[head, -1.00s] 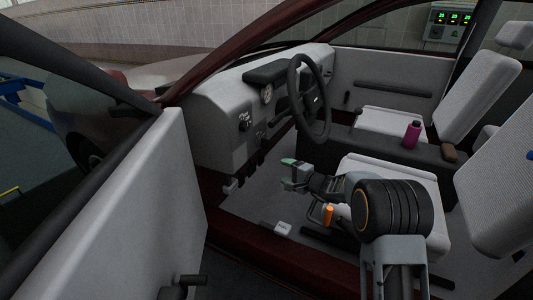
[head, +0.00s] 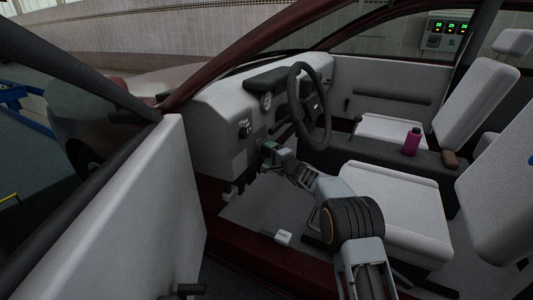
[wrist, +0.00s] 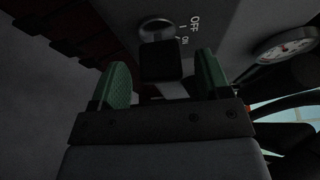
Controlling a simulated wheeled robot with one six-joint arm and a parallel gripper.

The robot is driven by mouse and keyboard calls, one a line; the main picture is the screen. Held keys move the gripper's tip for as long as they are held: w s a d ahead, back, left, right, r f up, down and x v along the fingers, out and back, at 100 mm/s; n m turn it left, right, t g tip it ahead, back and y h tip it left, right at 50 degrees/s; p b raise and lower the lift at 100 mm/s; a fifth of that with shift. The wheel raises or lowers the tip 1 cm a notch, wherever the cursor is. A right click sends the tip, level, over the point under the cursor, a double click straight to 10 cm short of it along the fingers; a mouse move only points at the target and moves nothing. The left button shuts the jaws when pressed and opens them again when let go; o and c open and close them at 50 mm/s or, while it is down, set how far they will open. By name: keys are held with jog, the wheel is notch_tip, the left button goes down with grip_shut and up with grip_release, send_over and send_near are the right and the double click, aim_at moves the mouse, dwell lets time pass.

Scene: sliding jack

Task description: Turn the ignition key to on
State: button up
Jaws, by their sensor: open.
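The ignition key (wrist: 160,62) shows in the wrist view as a dark, blocky head in front of a round lock (wrist: 155,27) on the grey dash panel. White OFF and ON marks (wrist: 190,30) are printed to the right of the lock. My gripper (wrist: 162,67) has its two green fingers apart, one on each side of the key head, with visible gaps. Which mark the key points to, I cannot tell. In the head view my gripper (head: 266,152) is at the lower dash, left of and below the steering wheel, and it hides the key.
The steering wheel (head: 310,107) is just above and right of my gripper. A gauge (head: 267,101) sits on the dash above. A dash switch (head: 244,131) is to the left. The open door (head: 155,210) stands at left, the driver's seat (head: 390,205) at right.

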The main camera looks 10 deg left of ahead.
jog(key=shift+x, duration=1.1)
jog(key=shift+c, duration=0.5)
